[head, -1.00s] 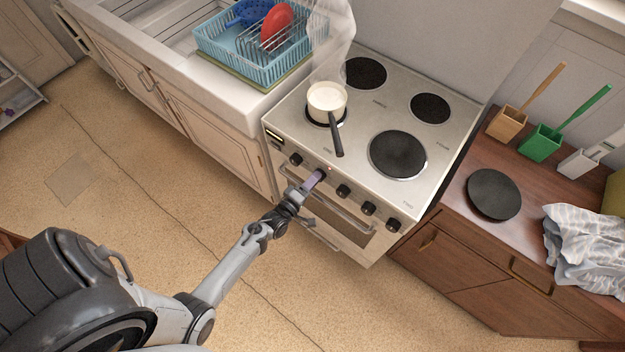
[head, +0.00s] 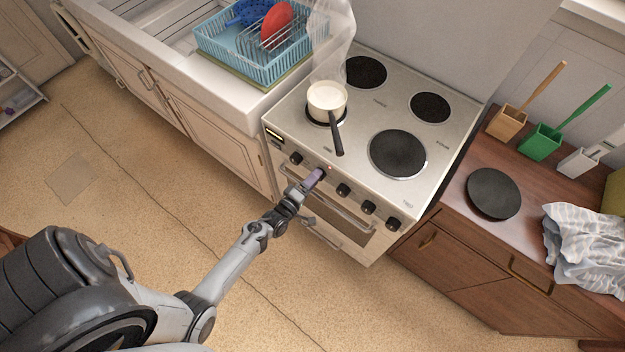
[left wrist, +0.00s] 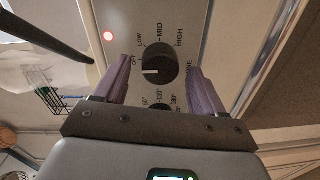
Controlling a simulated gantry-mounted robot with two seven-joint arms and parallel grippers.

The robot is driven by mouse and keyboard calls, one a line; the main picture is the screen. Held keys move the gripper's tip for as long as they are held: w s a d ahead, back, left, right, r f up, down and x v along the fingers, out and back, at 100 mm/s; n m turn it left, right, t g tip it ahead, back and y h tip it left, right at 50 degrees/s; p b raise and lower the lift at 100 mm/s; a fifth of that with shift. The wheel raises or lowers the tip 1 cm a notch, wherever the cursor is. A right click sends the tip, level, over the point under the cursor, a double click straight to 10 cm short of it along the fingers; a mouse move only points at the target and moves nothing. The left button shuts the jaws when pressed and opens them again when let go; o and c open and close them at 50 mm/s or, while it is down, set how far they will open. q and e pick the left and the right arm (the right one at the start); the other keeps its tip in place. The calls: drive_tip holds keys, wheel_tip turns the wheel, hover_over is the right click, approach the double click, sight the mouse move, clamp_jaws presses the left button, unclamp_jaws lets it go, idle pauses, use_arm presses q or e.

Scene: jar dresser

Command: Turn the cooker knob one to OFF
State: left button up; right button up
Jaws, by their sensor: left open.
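The cooker knob (left wrist: 160,64) is dark and round, with OFF, LOW, MID and HIGH printed around it. Its white mark points left in the left wrist view, close to the OFF label. My left gripper (left wrist: 159,72) is open, with one purple finger on each side of the knob; I cannot tell whether they touch it. In the head view my left gripper (head: 315,177) is at the cooker's front panel and hides this knob. The cooker (head: 385,97) carries several other dark knobs along its front. My right gripper is not in view.
A red light (left wrist: 108,36) glows beside the knob. A steaming pot (head: 327,98) stands on the front left burner, its handle toward the front. An oven handle (head: 325,202) runs below the knobs. A wooden counter (head: 455,200) stands at right.

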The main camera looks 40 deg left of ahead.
use_arm(q)
drive_tip(key=shift+s, duration=0.1)
drive_tip(key=s+p, duration=0.1)
drive_tip(key=s, duration=0.9)
drive_tip(key=shift+s+d+r, duration=0.25)
drive_tip(key=shift+s+d, duration=0.05)
drive_tip(key=shift+d, duration=0.15)
